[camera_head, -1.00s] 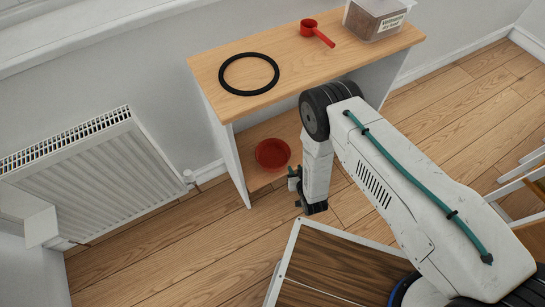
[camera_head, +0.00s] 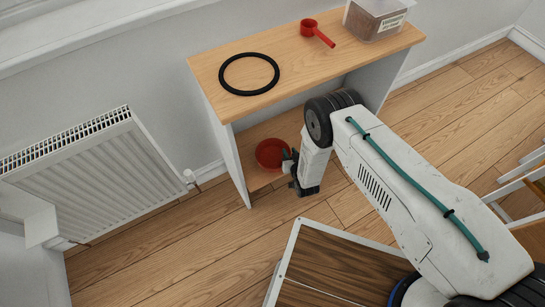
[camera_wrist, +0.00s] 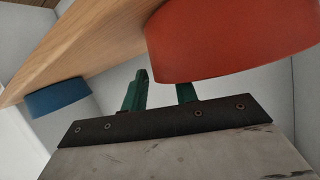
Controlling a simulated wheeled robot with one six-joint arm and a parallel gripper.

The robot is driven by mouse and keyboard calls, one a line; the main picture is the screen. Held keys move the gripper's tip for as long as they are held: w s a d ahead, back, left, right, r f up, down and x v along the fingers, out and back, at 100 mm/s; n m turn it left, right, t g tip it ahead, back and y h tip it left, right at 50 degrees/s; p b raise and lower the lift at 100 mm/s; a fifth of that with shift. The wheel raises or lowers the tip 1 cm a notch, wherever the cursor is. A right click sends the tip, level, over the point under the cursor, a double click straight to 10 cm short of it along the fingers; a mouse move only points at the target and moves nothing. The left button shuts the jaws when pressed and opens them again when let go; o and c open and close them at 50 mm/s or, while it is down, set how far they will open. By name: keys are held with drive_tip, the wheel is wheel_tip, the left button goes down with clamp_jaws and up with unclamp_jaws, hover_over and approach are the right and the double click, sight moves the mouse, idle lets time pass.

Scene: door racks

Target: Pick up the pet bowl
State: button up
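The red pet bowl (camera_head: 269,154) sits on the lower shelf, near its front left, in the head view. It fills the upper right of the wrist view (camera_wrist: 230,40). My gripper (camera_head: 289,160) is at the bowl's right edge in the head view. In the wrist view my gripper (camera_wrist: 162,84) has its two green fingers apart, with nothing held. One finger is partly hidden by the bowl's wall and the other stands clear of it. I cannot tell whether a finger touches the bowl.
The wooden shelf unit (camera_head: 240,90) has a top board above the bowl. On top are a black ring (camera_head: 249,92), a red scoop (camera_head: 316,32) and a food container (camera_head: 376,18). A blue round object (camera_wrist: 58,96) is on the shelf in the wrist view. A radiator (camera_head: 95,180) stands left.

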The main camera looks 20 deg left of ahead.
clamp_jaws()
drive_tip(key=shift+r, duration=0.1)
